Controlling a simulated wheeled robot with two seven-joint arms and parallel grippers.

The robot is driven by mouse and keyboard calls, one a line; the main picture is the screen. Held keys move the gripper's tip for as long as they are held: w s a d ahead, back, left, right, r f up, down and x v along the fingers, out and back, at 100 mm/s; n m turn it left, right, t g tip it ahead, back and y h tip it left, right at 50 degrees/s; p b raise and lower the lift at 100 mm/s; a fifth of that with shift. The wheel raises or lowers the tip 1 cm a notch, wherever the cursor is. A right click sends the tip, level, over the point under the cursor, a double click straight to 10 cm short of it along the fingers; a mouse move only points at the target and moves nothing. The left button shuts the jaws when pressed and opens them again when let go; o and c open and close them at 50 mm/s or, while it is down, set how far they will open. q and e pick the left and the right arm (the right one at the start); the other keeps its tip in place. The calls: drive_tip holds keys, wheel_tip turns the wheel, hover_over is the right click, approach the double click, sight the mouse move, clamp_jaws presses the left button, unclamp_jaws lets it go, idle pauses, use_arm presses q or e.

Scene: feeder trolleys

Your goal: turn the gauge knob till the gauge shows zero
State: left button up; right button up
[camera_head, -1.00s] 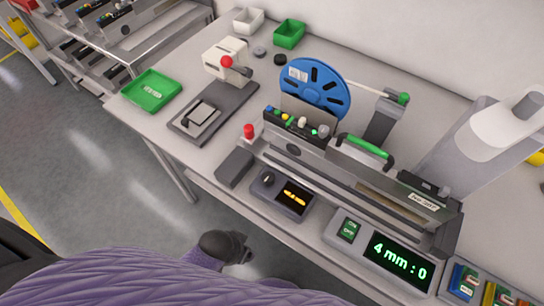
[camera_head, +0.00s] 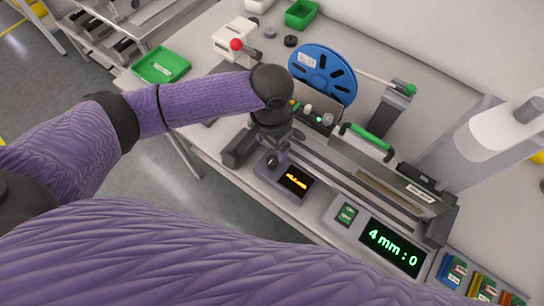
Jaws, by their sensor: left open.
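The gauge is a small grey box (camera_head: 270,178) at the table's front edge, with an orange lit display (camera_head: 297,181). Its digits are too small and slanted to read. The dark gauge knob stood on the box left of the display; now my left gripper largely covers that spot. My left gripper (camera_head: 272,158) points down over the knob end of the box, its jaws open. I cannot tell whether the fingers touch the knob. My right gripper is not in view.
The feeder with its blue reel (camera_head: 322,76) and green handle (camera_head: 367,137) stands just behind the gauge. A counter display (camera_head: 392,247) reading "4 mm : 0" is to the right. A green tray (camera_head: 161,66) and a white press (camera_head: 234,38) with a red knob lie at the left.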

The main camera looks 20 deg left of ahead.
sight(272, 160)
use_arm(q)
wheel_tip(272, 160, down, 7)
drive_tip(key=shift+f+b, duration=0.2)
drive_tip(key=shift+b, duration=0.9)
clamp_jaws()
